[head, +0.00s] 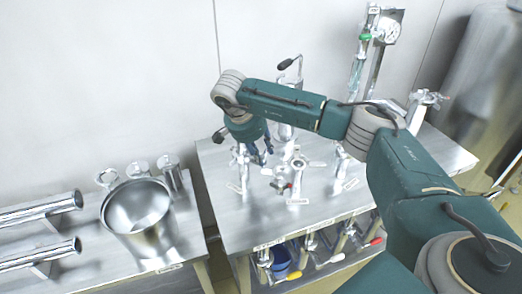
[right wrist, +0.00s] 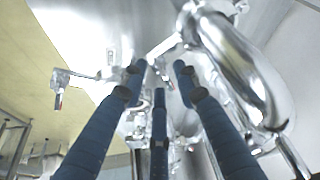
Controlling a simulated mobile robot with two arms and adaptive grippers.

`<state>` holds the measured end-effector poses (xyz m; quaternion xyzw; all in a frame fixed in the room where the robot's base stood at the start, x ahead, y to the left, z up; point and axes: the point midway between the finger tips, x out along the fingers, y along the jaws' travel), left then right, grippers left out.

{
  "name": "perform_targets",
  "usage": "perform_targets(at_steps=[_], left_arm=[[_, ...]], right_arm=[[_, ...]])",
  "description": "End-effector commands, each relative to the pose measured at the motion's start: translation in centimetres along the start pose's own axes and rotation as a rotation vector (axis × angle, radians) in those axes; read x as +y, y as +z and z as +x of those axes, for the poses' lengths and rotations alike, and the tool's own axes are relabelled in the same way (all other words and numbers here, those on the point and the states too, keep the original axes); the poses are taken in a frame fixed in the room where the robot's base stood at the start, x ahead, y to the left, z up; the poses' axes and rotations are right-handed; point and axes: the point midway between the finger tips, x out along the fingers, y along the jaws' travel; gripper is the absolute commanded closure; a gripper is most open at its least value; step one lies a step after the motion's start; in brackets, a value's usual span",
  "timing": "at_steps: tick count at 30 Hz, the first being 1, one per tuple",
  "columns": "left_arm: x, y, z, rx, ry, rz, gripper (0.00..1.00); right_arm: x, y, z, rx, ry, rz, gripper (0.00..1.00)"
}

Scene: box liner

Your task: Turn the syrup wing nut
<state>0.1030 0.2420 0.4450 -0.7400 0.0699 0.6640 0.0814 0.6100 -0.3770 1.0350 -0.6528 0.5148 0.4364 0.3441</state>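My right gripper (head: 264,157) hangs at the end of my right arm over the left part of the steel table (head: 228,222). In the right wrist view its three dark blue fingers (right wrist: 160,78) are spread apart, with nothing held between them. Several metal valve fittings stand below and beside it: one at left (head: 241,170), one in the middle (head: 297,178), one at right (head: 343,160). Labels lie near their feet but are too small to read, so I cannot tell which is the syrup one. The wing nut itself is not distinguishable. My left gripper is out of view.
A steel pot (head: 140,222) stands on the left bench, beside shiny tubes (head: 40,209). A curved steel pipe (right wrist: 235,65) shows close by the fingers.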

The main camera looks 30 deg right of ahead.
Motion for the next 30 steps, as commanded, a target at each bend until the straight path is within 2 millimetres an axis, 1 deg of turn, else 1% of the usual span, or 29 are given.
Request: perform_targets(at_steps=[4, 5, 6, 9, 15, 21, 24, 30], left_arm=[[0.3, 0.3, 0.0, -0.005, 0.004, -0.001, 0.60], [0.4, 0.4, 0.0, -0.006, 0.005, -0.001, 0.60], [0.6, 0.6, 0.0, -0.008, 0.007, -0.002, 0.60], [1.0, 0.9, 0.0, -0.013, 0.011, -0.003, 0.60], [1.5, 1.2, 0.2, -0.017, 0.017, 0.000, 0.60], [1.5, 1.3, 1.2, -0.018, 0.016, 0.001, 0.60], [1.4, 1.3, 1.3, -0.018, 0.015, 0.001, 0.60], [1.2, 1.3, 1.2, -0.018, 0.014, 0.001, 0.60]], right_arm=[[0.0, 0.0, 0.0, 0.000, 0.000, 0.000, 0.70], [0.0, 0.0, 0.0, 0.000, 0.000, 0.000, 0.74], [0.0, 0.0, 0.0, 0.000, 0.000, 0.000, 0.82], [0.0, 0.0, 0.0, 0.000, 0.000, 0.000, 1.00], [0.0, -0.1, 0.1, 0.000, -0.007, -0.015, 1.00], [0.2, -0.1, 0.2, 0.001, -0.079, -0.186, 1.00], [0.2, -0.1, 0.1, 0.001, -0.100, -0.236, 1.00], [0.2, -0.2, 0.0, 0.001, -0.101, -0.243, 1.00]])
